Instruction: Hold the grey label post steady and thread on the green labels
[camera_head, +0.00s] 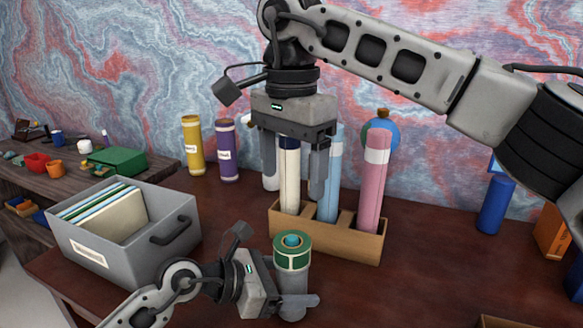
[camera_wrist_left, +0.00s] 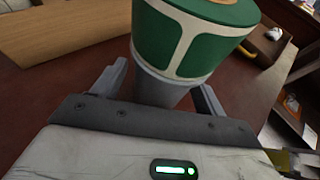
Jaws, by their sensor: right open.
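The grey label post (camera_head: 293,293) stands upright at the front of the desk. A green label (camera_head: 292,252) with cream bands is around its top, and a teal knob shows at the centre. My left gripper (camera_head: 297,303) has its fingers on either side of the post below the label and looks shut on it. In the left wrist view the green label (camera_wrist_left: 205,48) hides part of the post (camera_wrist_left: 158,92). My right gripper (camera_head: 294,185) is open, pointing down over the wooden rack, its fingers beside a cream tube (camera_head: 289,180). I see no loose green label.
The wooden rack (camera_head: 325,243) also holds a light blue tube (camera_head: 330,180) and a pink tube (camera_head: 374,185). A grey file box (camera_head: 130,260) stands at left. Yellow (camera_head: 193,145) and purple (camera_head: 227,150) tubes stand behind, and a blue bottle (camera_head: 495,205) at right.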

